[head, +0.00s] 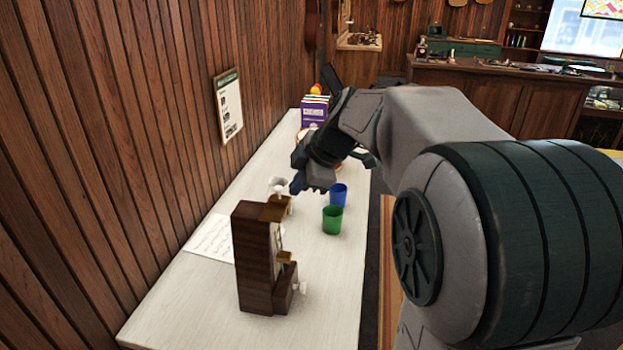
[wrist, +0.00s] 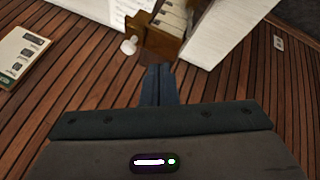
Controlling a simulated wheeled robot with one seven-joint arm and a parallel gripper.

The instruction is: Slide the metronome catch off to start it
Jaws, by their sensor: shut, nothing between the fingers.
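The dark wooden metronome (head: 252,262) stands upright near the front end of the white table. Its pale face looks right, with a brass-coloured piece (head: 285,257) partway down, a ledge at the top and a white knob low on the right. I cannot tell for sure which piece is the catch. My gripper (head: 296,186) is shut and empty, above the table beyond the metronome and apart from it. In the wrist view its closed blue fingers (wrist: 160,70) end just below a brown box-like thing (wrist: 165,38) with a white knob; I cannot tell whether they touch.
A paper sheet (head: 212,238) lies left of the metronome. Purple boxes (head: 314,110) stand at the table's (head: 180,315) far end. A wood-panelled wall with a poster (head: 228,104) borders the left.

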